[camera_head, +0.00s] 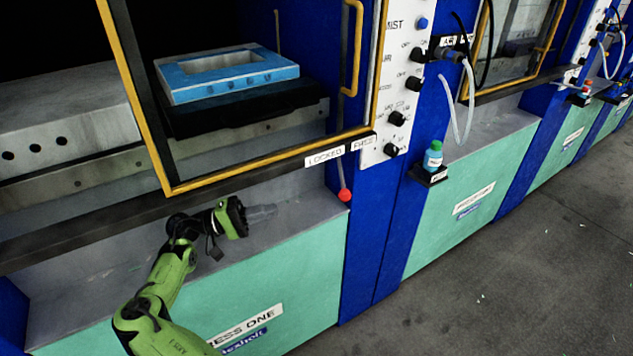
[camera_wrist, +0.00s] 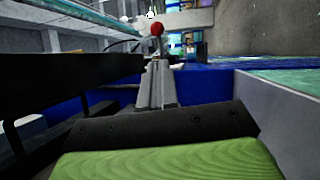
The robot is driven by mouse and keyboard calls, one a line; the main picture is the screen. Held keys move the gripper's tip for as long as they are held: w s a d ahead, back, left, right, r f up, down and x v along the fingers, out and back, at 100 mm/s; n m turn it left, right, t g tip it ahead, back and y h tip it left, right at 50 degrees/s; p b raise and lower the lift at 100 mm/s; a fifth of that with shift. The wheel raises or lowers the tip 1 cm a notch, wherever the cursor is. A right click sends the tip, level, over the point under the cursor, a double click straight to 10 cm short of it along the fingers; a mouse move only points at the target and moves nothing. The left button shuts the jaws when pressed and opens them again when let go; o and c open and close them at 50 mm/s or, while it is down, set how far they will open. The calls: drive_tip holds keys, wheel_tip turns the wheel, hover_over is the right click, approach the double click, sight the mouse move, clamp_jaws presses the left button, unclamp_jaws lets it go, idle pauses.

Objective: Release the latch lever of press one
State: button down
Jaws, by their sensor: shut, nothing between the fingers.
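The latch lever (camera_head: 345,195) of press one is a thin rod with a red ball knob, hanging at the right of the press door's lower edge. It shows below the LOCKED label (camera_head: 325,156) and the FREE label (camera_head: 363,142), nearer the gap between them than either label's outer end. My gripper (camera_head: 272,211) is shut and empty, left of the knob and apart from it, pointing toward it. In the wrist view, the red knob (camera_wrist: 157,29) appears just beyond the closed grey fingertips (camera_wrist: 157,66). The lever's upper pivot is unclear.
The yellow-edged door frame (camera_head: 250,163) of press one is above my gripper. A grey ledge (camera_head: 300,208) runs beneath it, over the green PRESS ONE panel (camera_head: 300,262). A small bottle (camera_head: 433,156) stands on a bracket to the right. Open floor lies further right.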

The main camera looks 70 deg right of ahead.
drive_tip(key=b+x, duration=0.3)
drive_tip(key=x, duration=1.1)
drive_tip(key=shift+a+r, duration=0.1)
drive_tip(key=shift+a, duration=0.05)
drive_tip(key=shift+s, duration=0.1)
